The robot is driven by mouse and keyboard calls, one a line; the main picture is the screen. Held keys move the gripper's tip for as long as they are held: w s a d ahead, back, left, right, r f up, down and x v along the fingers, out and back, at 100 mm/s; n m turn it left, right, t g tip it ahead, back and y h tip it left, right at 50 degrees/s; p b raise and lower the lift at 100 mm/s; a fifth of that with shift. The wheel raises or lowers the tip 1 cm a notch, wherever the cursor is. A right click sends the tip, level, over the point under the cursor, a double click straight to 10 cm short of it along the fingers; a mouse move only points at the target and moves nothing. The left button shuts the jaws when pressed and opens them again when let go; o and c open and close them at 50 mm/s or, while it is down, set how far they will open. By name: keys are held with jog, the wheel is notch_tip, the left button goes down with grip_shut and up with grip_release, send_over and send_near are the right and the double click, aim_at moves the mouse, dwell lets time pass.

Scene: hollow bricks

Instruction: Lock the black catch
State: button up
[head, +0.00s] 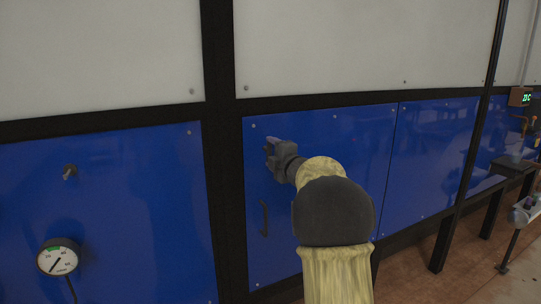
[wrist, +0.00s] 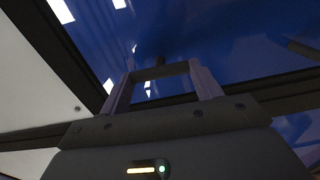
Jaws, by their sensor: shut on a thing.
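The black catch (wrist: 160,71) shows in the wrist view as a dark bar spanning between my two fingertips, against the blue door. My gripper (wrist: 160,78) is shut on it, with one finger at each end of the bar. In the head view my gripper (head: 270,148) is at the upper left part of the blue door (head: 340,150), close to the black post. There the gripper and wrist hide most of the catch, and I cannot tell its exact angle.
A black pull handle (head: 264,217) is on the door below my gripper. A black frame post (head: 222,150) stands just left. A dial gauge (head: 58,257) and a small dark fitting (head: 69,171) are on the left blue panel. Open floor lies at the lower right.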

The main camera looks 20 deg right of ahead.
jog(key=o, duration=1.4)
jog(key=shift+a, duration=0.1)
jog(key=s, duration=0.5)
jog(key=s+d+b, duration=0.1)
jog(key=s, duration=0.5)
jog(key=s+b, duration=0.1)
jog(key=s, duration=0.5)
jog(key=shift+s+d, duration=0.2)
jog(key=shift+f, duration=0.1)
